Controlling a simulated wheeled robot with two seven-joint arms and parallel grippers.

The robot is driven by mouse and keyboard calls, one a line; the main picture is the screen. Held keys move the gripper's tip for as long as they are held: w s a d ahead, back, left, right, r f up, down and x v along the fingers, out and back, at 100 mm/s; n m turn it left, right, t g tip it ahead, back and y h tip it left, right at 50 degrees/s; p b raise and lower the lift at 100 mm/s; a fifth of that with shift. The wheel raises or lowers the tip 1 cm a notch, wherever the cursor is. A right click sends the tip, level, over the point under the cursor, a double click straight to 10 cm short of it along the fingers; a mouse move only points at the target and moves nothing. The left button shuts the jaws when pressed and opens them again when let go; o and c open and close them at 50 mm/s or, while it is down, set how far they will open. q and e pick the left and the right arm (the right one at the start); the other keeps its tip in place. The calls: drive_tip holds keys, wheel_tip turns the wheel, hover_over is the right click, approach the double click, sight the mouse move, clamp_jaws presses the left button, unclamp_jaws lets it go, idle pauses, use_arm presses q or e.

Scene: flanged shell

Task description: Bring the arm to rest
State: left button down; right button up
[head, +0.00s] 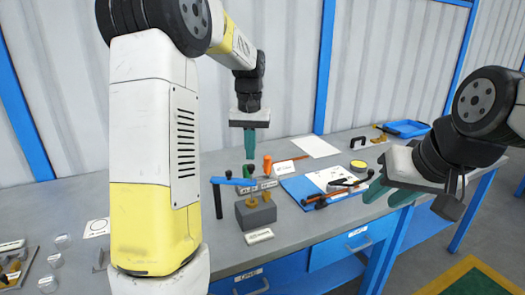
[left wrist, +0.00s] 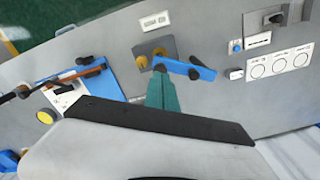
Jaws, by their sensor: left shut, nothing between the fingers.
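My left gripper (head: 249,155) hangs pointing down above the back of the workbench, its teal fingers together with nothing between them. In the left wrist view its fingers (left wrist: 160,78) overlap the left end of a blue bar (left wrist: 190,69); the gap below them cannot be judged there. A grey block (head: 255,214) with brass-coloured parts (head: 251,202) stands below and in front of it; the block also shows in the left wrist view (left wrist: 153,44). My right gripper (head: 390,194) is empty at the bench's front edge, its two teal fingers apart.
A blue board (head: 297,187) with paper and tools lies right of the block. A blue tray (head: 406,128) sits far right.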

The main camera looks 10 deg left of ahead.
use_arm(q)
drive_tip(key=s+d+r+t+h, duration=0.1)
drive_tip(key=s+r+t, duration=0.1)
drive_tip(key=s, duration=1)
drive_tip(key=s+d+r+m+t+h, duration=0.1)
drive_tip(key=s+r+t, duration=0.2)
drive_tip(key=s, duration=0.9)
drive_tip(key=shift+s+t, duration=0.15)
drive_tip(key=shift+t, duration=0.45)
